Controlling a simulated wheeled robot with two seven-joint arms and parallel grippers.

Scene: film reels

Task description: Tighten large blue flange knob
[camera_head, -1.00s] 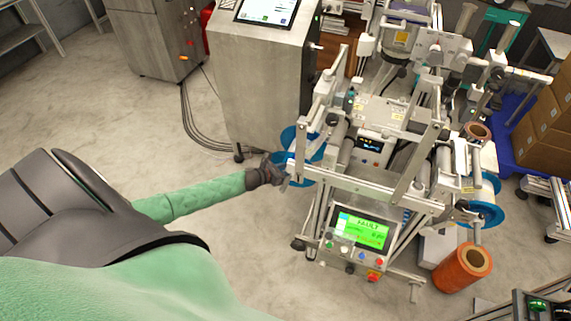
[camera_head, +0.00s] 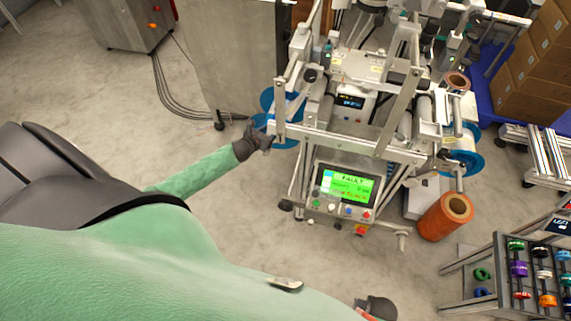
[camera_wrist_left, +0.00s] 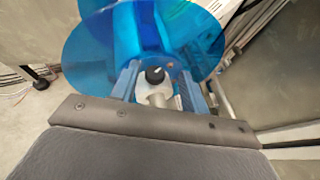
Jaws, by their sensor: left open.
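The large blue flange (camera_head: 270,133) is on the left side of the machine in the head view. In the left wrist view its translucent blue disc (camera_wrist_left: 95,50) fills the upper middle. A small black knob (camera_wrist_left: 155,75) on a pale shaft stands in front of its centre. My left gripper (camera_head: 267,142) is at the flange. In the wrist view its blue-grey fingers (camera_wrist_left: 162,88) are apart, one on each side of the knob. I cannot tell whether either finger touches it. My right gripper's fingers are not seen.
The machine's screen (camera_head: 347,186) glows green. An orange roll (camera_head: 445,217) stands on the floor at right. A rack of coloured rings (camera_head: 515,270) is at lower right. A steel cabinet (camera_head: 235,60) stands behind my left arm, with cables on the floor beside it.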

